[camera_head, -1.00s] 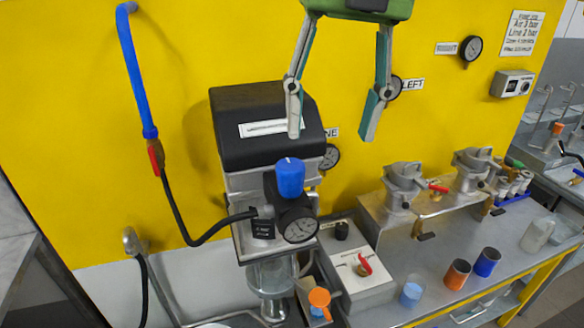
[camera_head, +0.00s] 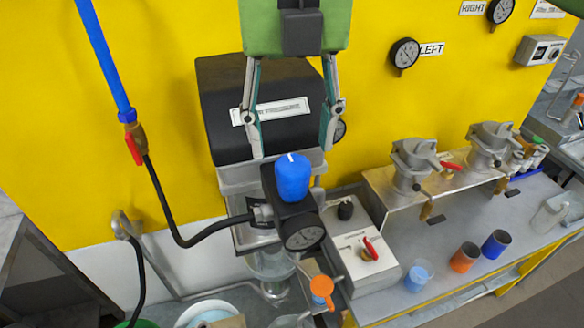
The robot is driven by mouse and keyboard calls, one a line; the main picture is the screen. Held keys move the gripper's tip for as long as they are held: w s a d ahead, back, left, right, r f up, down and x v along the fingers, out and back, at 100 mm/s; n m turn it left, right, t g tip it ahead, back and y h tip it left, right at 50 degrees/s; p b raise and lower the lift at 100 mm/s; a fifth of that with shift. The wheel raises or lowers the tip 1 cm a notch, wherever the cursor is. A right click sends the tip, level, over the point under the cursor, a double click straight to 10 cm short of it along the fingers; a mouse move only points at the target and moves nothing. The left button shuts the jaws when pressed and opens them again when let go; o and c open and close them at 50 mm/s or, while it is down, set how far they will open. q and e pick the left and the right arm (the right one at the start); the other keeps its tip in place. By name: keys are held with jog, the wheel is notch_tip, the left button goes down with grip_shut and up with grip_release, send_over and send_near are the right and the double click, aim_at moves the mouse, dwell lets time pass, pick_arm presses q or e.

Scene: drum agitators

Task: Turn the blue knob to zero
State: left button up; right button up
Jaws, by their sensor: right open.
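The blue knob (camera_head: 292,178) stands upright on top of the black regulator body, with a small white mark on its top. A round dial gauge (camera_head: 302,233) sits on the front of the regulator below the knob. My right gripper (camera_head: 292,152) comes down from the top of the view, fingers spread and empty. Its fingertips appear just above the knob, one on each side in the picture; they do not visibly touch it. The gauge reading is too small to tell. My left gripper is not in view.
Behind the knob is a black-topped machine (camera_head: 255,110). A black hose with a red-handled valve (camera_head: 134,148) runs in from the left. A box with a red switch (camera_head: 370,248) stands to the right, then metal clamps and coloured cups (camera_head: 465,257) on the bench.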

aim_at(293, 163)
jog(key=f, duration=0.2)
jog(key=f+p, duration=0.1)
jog(key=shift+w+d+f, duration=0.15)
jog(key=shift+w+f, duration=0.2)
jog(key=shift+w, duration=0.05)
notch_tip(293, 163, down, 4)
jog(key=shift+r+p, duration=0.2)
jog(key=shift+p, duration=0.55)
jog(key=shift+f, duration=0.25)
jog(key=shift+s+f, duration=0.1)
jog(key=shift+f, duration=0.15)
jog(key=shift+c, duration=0.4)
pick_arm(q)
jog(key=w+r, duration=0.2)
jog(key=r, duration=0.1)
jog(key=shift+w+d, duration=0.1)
pick_arm(e)
jog(key=c, duration=1.1)
